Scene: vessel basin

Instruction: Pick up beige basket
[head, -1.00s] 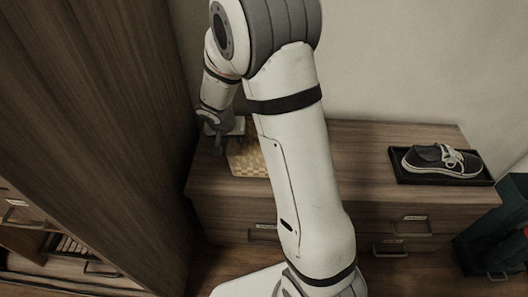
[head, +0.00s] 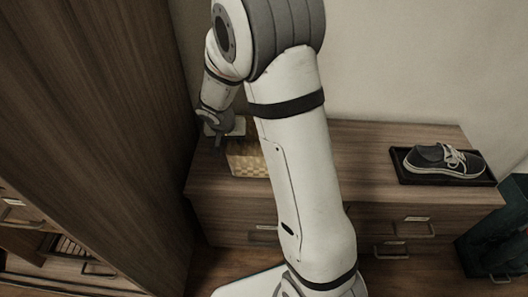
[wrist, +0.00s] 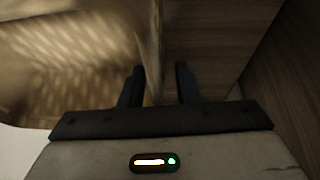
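The beige woven basket (head: 247,162) sits at the left end of the wooden dresser, and my arm hides its right part. In the wrist view, the basket (wrist: 75,50) fills the upper left, with light speckling its inside. My gripper (wrist: 160,72) is open, its two dark fingers apart. The basket's thin wall runs between them, with the left finger on the inner side and the right finger on the outer side. A gap shows between the wall and the right finger. In the head view, my gripper (head: 219,142) is at the basket's left edge.
The dresser top (head: 360,145) is clear between my arm and a dark tray (head: 403,178) holding a dark sneaker (head: 440,160). A tall wooden cabinet (head: 110,100) stands close on the left. A wall is behind the dresser.

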